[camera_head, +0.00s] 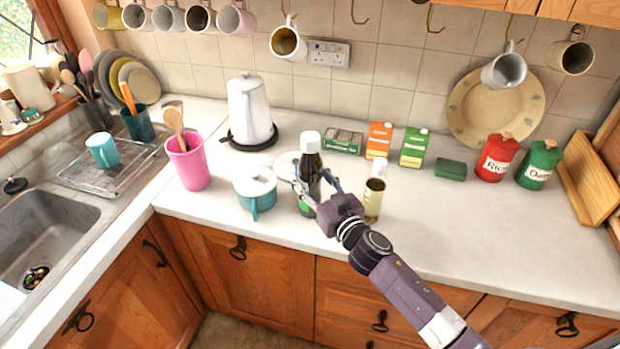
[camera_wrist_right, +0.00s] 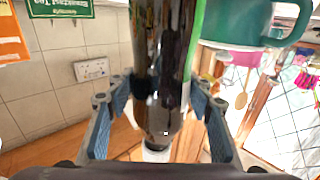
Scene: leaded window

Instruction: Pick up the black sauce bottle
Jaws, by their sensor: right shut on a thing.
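The black sauce bottle (camera_head: 310,168) is dark with a white cap and a green label near its base. It is upright at the front of the counter, and I cannot tell whether its base touches the counter. My right gripper (camera_head: 318,187) comes in from the lower right and is shut on the bottle. In the right wrist view, where the picture is upside down, the bottle (camera_wrist_right: 165,45) is between the two blue-padded fingers (camera_wrist_right: 160,92), its white cap at the bottom. My left gripper is not in view.
Behind are a green box (camera_head: 343,142), cartons (camera_head: 414,147) and a white kettle (camera_head: 250,108). Mugs (camera_head: 288,42) hang above. The counter's right front is clear.

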